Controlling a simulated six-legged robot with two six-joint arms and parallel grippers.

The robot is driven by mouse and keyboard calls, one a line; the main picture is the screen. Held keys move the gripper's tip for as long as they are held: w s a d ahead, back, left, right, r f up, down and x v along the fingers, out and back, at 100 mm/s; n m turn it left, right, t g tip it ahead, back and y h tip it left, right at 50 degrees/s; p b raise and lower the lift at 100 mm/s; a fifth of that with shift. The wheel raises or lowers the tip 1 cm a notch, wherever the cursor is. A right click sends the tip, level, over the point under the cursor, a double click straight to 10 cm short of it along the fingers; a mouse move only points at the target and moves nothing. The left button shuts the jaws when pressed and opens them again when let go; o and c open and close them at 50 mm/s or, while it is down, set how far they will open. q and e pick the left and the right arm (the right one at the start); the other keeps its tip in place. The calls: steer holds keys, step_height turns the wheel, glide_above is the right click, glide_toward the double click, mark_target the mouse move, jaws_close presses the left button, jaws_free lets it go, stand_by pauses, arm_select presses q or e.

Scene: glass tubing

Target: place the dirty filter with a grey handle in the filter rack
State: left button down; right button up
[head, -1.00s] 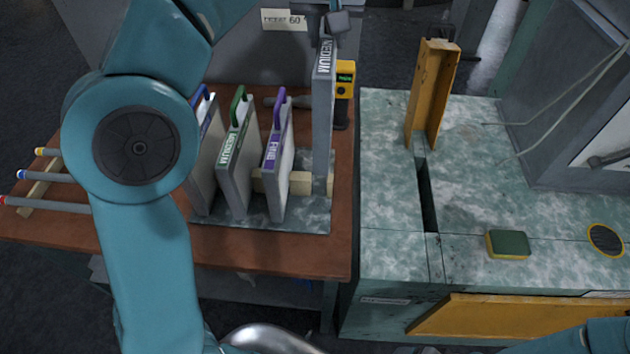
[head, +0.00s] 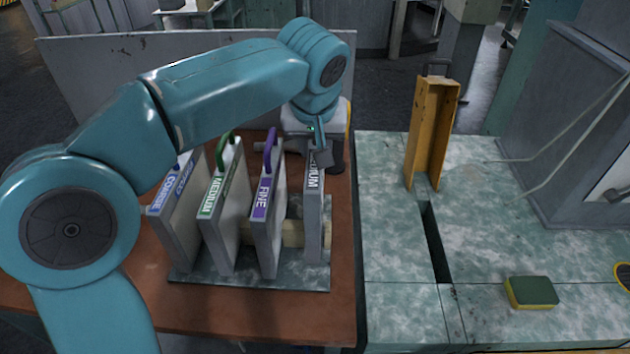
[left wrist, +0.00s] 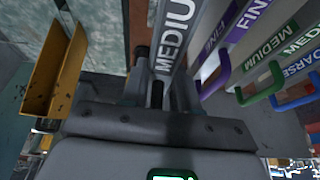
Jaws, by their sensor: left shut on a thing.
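The grey-handled filter (head: 314,215), labelled MEDIUM, stands upright at the right end of the filter rack (head: 225,279), beside the FINE filter (head: 265,225). My left gripper (head: 316,152) is shut on its top; the handle is mostly hidden by the jaws. In the left wrist view the MEDIUM label of this filter (left wrist: 176,38) runs up from my left gripper (left wrist: 157,100). Its lower end is down among the rack's wooden bars, but I cannot tell whether it rests on the base. My right gripper is out of view.
Filters with green (head: 222,215) and blue (head: 177,215) handles stand left of the FINE one. A yellow channel (head: 431,135) stands beside a slot (head: 435,240) in the green worktop. A sponge (head: 531,292) lies at front right.

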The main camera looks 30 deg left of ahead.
arm_select(q)
step_height(320, 180, down, 7)
steer(key=shift+b, duration=0.3)
steer(key=shift+f, duration=0.2)
steer(key=c, duration=0.8)
jaws_free()
steer(key=shift+w+d, duration=0.1)
steer(key=shift+c, duration=0.2)
steer(key=shift+r, duration=0.1)
